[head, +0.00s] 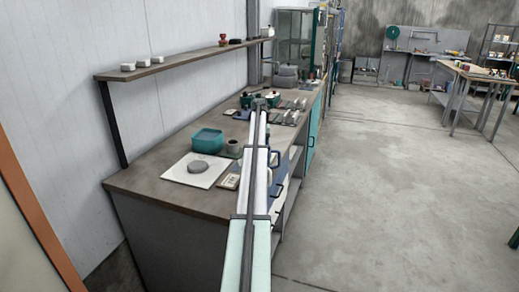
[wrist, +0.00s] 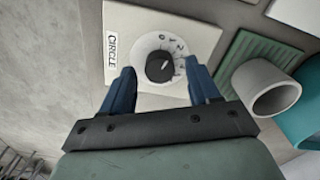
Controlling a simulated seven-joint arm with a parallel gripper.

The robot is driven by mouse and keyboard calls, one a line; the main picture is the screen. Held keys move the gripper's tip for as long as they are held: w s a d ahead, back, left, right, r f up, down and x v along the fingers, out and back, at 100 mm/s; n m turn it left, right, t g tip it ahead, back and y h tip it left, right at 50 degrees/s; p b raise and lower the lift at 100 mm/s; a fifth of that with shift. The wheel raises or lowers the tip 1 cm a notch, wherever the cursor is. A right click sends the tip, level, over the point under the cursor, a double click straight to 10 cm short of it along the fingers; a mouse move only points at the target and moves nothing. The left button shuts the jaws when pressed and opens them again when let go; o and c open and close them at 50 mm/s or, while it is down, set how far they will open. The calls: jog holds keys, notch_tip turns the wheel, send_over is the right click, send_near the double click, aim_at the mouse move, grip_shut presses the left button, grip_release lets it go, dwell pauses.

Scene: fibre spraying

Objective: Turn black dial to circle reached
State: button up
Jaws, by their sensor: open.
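The black dial (wrist: 159,67) sits on a round white scale with numbers, on a cream panel (wrist: 202,38). A white label reading CIRCLE (wrist: 111,50) is on the panel left of the dial. The dial's white mark points up and right; the exact number it meets is too small to tell. My gripper (wrist: 161,76) is open in the wrist view, with one blue finger on each side of the dial. I see a gap beside the dial and cannot tell whether the fingers are down at its height. I cannot make out the dial in the head view.
A grey cup (wrist: 273,88) stands on a green mat (wrist: 262,55) right of the panel, beside a teal tub (wrist: 305,125). The head view shows the long workbench (head: 150,179), a wall shelf (head: 185,60) above it, and clear floor (head: 390,190) to the right.

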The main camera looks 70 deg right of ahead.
notch_tip(320, 180, up, 13)
dwell(0.4)
dwell(0.5)
